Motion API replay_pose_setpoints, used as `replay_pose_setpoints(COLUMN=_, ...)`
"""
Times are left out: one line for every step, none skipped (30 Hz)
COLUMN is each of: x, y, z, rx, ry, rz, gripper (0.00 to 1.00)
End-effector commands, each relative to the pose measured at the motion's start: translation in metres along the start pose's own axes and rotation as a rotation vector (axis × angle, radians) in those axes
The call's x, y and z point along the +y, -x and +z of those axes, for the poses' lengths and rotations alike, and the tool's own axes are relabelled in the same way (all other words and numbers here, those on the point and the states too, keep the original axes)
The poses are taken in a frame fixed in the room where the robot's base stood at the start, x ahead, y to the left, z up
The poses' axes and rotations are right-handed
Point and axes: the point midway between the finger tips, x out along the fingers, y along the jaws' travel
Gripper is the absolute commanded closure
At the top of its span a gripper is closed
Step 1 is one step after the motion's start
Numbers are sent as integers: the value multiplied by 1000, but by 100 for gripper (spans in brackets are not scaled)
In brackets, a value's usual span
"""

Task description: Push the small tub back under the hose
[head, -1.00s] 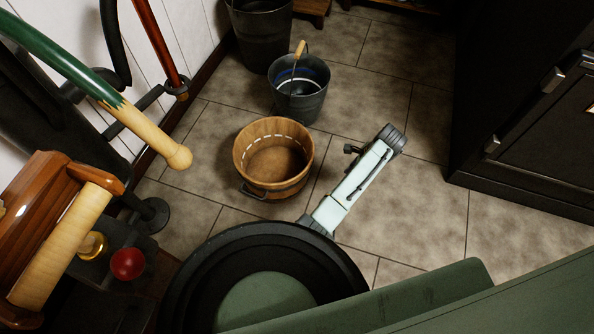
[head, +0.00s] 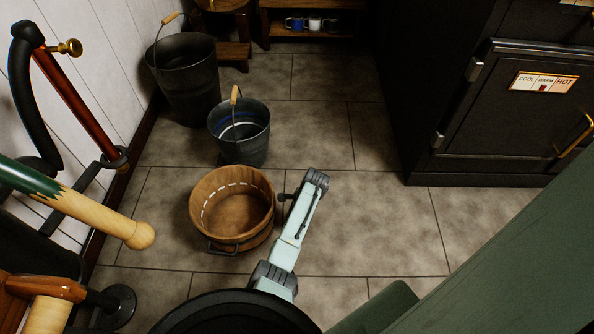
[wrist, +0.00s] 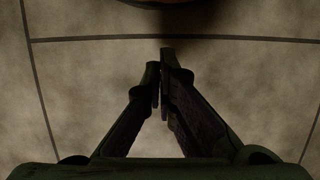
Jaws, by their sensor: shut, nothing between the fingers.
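The small tub (head: 258,240) is a round wooden tub with a dark handle at its front, upright and looking empty, on the floor left of my arm in the head view. Its edge (wrist: 165,2) shows at the top of the wrist view. My gripper (wrist: 160,62) is shut and empty, pointing at the tub with a strip of floor between. In the head view my arm mostly hides the gripper; a small dark part beside the tub's right rim appears close to it. A black curved tube (head: 20,95) at the left wall may be the hose; I cannot tell.
A grey bucket (head: 240,148) stands behind the tub, and a larger dark bucket (head: 188,95) beyond it. A green-and-wood handle (head: 75,205) juts in from the left. A black stove (head: 500,140) stands at right.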

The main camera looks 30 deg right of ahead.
Motion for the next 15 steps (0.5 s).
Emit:
replay_pose_setpoints(x=-1, y=-1, z=11, rx=1, ry=6, rz=-1, gripper=100)
replay_pose_setpoints(x=-1, y=-2, z=16, rx=1, ry=7, rz=-1, gripper=100)
replay_pose_setpoints(x=0, y=-3, z=21, rx=1, ry=5, rz=-1, gripper=100)
replay_pose_setpoints(x=0, y=-4, z=24, rx=1, ry=5, rz=-1, gripper=100)
replay_pose_setpoints(x=-1, y=-5, z=27, rx=1, ry=5, rz=-1, gripper=100)
replay_pose_setpoints(x=0, y=-6, z=31, rx=1, ry=4, rz=-1, gripper=100)
replay_pose_setpoints(x=0, y=-6, z=33, rx=1, ry=3, rz=-1, gripper=100)
replay_pose_setpoints(x=0, y=-7, z=34, rx=1, ry=2, rz=-1, gripper=100)
replay_pose_setpoints(x=0, y=-7, z=36, rx=1, ry=2, rz=-1, gripper=100)
replay_pose_setpoints(x=0, y=-8, z=37, rx=1, ry=2, rz=-2, gripper=100)
replay_pose_setpoints(x=0, y=-8, z=38, rx=1, ry=2, rz=-2, gripper=100)
replay_pose_setpoints(x=0, y=-8, z=38, rx=1, ry=2, rz=-2, gripper=100)
replay_pose_setpoints(x=0, y=-8, z=38, rx=1, ry=2, rz=-2, gripper=100)
replay_pose_setpoints(x=0, y=-8, z=38, rx=0, ry=2, rz=-1, gripper=100)
replay_pose_setpoints(x=0, y=-8, z=38, rx=0, ry=2, rz=-1, gripper=100)
